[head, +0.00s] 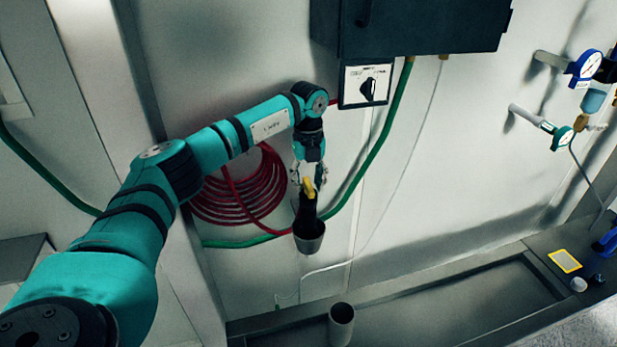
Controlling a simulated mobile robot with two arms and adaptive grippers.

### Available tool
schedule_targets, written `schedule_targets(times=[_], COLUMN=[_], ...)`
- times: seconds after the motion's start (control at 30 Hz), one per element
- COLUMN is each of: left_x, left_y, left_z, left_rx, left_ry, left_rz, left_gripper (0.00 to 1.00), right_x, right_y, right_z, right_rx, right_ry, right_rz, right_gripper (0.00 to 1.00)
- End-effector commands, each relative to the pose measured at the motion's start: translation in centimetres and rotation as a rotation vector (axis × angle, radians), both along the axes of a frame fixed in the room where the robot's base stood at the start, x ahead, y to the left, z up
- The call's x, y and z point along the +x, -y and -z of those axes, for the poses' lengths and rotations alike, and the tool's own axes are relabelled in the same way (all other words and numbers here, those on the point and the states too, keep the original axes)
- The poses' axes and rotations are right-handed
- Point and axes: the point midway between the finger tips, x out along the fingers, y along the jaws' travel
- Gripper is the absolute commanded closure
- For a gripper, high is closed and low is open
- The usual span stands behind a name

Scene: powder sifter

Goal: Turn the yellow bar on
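The yellow bar (308,187) is a small yellow piece near the picture's middle. It sits at the top of a dark vertical fitting with a round, cup-like lower end (309,236), in front of the pale wall. My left gripper (309,179) points down just above the yellow bar. Its two fingers are spread apart on either side of the bar's upper part. I cannot tell whether a finger touches it. My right gripper is not in view.
A dark cabinet (425,26) and a rotary switch panel (366,85) are above right. A coiled red hose (235,200) hangs behind my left arm. A green hose (377,145) runs right of the gripper. An upright tube (341,325) stands below; gauges (590,64) are far right.

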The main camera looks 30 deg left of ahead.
Motion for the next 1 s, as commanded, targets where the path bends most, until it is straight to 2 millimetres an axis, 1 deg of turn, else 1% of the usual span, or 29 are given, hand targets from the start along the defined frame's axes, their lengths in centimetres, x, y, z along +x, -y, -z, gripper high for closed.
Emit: schedule_targets(times=[0.13,0.33,0.37,0.6,0.67,0.83,1.0], left_x=[0.01,0.01,0.01,0.01,0.01,0.01,0.04], left_y=[0.00,0.00,0.00,0.00,0.00,0.00,0.01], left_z=[0.53,0.60,0.60,0.57,0.57,0.60,0.66], left_rx=[0.000,0.000,0.000,0.001,0.001,0.000,-0.001], left_ry=[0.001,0.001,0.001,0.001,0.001,0.001,0.001], left_rz=[0.000,0.000,0.000,0.000,0.000,0.004,0.074], left_gripper=[0.61,0.61,0.62,0.93,1.00,1.00,1.00], right_x=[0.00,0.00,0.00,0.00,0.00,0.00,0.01], right_y=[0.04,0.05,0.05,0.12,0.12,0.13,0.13], right_z=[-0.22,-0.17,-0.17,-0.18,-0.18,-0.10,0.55], right_rx=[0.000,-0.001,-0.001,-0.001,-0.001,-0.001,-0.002], right_ry=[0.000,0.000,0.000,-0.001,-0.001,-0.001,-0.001], right_rz=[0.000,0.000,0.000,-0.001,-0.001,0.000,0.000], right_gripper=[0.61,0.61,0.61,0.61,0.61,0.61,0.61])
